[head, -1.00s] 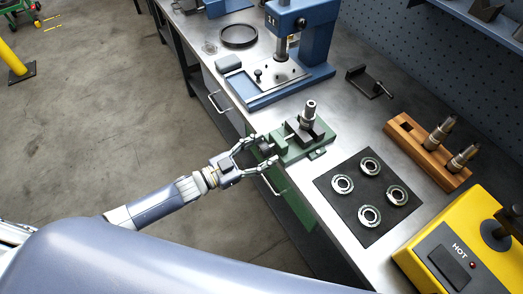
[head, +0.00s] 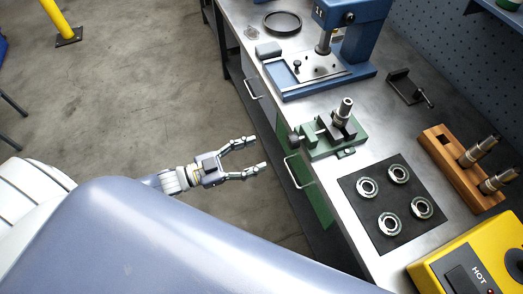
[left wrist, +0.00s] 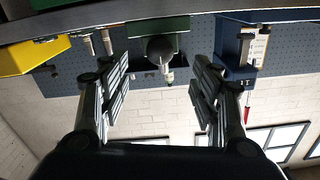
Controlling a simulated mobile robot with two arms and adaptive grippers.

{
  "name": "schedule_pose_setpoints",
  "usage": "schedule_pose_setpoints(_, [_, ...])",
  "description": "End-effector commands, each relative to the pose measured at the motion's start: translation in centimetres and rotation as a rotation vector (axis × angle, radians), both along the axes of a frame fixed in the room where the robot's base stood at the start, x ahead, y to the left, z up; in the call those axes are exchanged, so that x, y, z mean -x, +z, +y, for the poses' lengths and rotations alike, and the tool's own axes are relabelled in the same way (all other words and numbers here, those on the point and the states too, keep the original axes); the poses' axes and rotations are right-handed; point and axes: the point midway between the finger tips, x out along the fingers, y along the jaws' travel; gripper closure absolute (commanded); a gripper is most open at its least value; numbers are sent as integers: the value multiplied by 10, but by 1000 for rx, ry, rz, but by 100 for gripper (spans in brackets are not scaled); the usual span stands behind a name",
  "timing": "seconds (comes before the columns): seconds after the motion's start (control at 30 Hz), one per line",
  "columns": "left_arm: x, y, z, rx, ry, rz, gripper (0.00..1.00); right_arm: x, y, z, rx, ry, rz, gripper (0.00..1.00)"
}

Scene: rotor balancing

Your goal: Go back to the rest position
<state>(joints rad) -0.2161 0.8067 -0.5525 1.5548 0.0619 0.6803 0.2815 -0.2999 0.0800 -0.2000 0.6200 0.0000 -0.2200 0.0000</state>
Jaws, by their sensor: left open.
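My left gripper (head: 258,155) is open and empty in the head view, over the floor to the left of the bench edge and apart from the green vise. Its two fingers (left wrist: 160,90) stand wide apart in the left wrist view with nothing between them. The green vise (head: 322,146) sits on the bench near the front edge. A metal shaft part (head: 345,110) stands upright at the vise. The vise's round handle end (left wrist: 162,48) shows between the fingers in the left wrist view, farther off. My right gripper is not in view.
The metal bench (head: 285,108) holds a blue press (head: 350,40), a black mat (head: 385,228) with several rings, a wooden block (head: 450,165) with two metal shafts and a yellow heater (head: 440,270). A black clamp (head: 405,88) lies behind.

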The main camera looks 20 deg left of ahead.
Motion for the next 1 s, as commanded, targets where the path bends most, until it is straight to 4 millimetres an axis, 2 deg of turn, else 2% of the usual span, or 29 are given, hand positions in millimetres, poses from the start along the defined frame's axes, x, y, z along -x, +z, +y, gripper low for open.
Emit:
schedule_pose_setpoints(0.53, [0, 0, 1, -1, 1, 1, 42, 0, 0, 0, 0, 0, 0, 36])
schedule_pose_setpoints(0.63, [-2, -12, 5, -14, 26, 17, 42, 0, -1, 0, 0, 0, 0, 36])
schedule_pose_setpoints(0.67, [-4, -19, 8, -25, 44, 28, 42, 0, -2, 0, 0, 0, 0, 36])
schedule_pose_setpoints(0.77, [-11, -64, 26, -81, 139, 99, 42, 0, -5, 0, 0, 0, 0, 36])
schedule_pose_setpoints(0.87, [-9, -130, 52, -164, 271, 219, 42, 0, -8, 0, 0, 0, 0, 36])
schedule_pose_setpoints(0.9, [-4, -159, 62, -199, 324, 277, 42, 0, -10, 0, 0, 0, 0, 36])
schedule_pose_setpoints(0.97, [10, -202, 76, -251, 395, 370, 42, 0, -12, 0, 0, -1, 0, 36])
schedule_pose_setpoints(1.0, [22, -229, 84, -282, 437, 433, 42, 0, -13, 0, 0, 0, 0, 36])
